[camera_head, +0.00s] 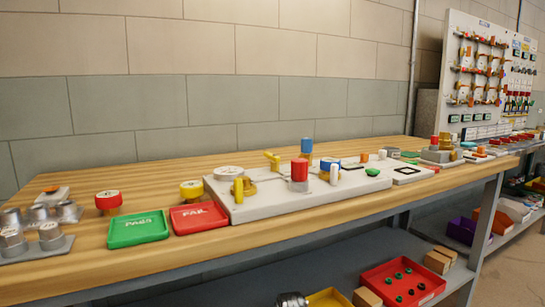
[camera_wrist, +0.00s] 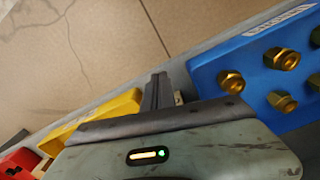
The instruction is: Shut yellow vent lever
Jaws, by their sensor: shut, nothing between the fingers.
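In the head view a pale fixture board (camera_head: 250,206) lies on the wooden bench. It carries a yellow T-shaped handle (camera_head: 272,157) on a brass-coloured body and an upright yellow post (camera_head: 238,190) near its front left. I cannot tell for sure which of these is the vent lever, nor its exact setting. My gripper (camera_wrist: 158,88) shows in the wrist view, its dark fingers together and empty. It is over bins and floor, away from the board. No lever shows in the wrist view, and my gripper is not visible in the head view.
On the board stand a red cylinder (camera_head: 300,170) and a blue-topped part (camera_head: 307,147). A green PASS tray (camera_head: 138,229) and a red FAIL tray (camera_head: 199,217) lie left. The wrist view shows a blue bin (camera_wrist: 225,62) with brass fittings and a yellow bin (camera_wrist: 105,109).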

